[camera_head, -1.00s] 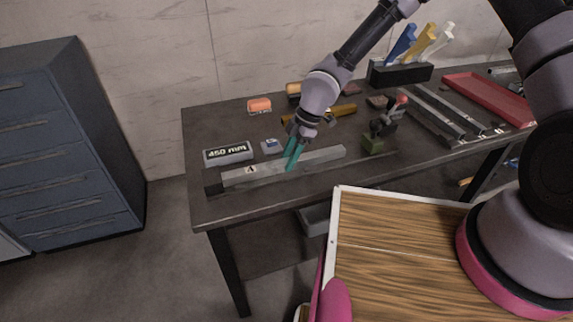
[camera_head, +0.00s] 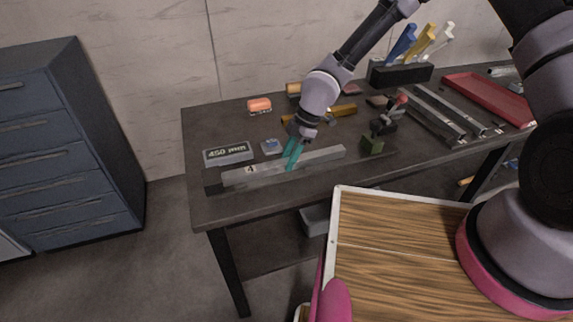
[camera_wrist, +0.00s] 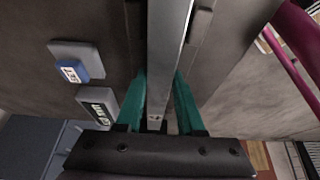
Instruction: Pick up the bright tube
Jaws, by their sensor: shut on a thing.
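The bright tube (camera_head: 323,157) is a long, light grey square bar lying along the front of the dark workbench, with a small mark on its left part. In the wrist view the tube (camera_wrist: 167,45) runs lengthwise between my two teal fingers. My gripper (camera_head: 291,164) points down at the tube's middle and is shut on it, one finger on each side. In the wrist view the fingers of my gripper (camera_wrist: 160,110) flank the bar's near end. The tube looks to be at bench level; I cannot tell whether it is clear of its support.
A red tray (camera_head: 490,98) and a tool holder (camera_head: 400,74) stand farther right.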

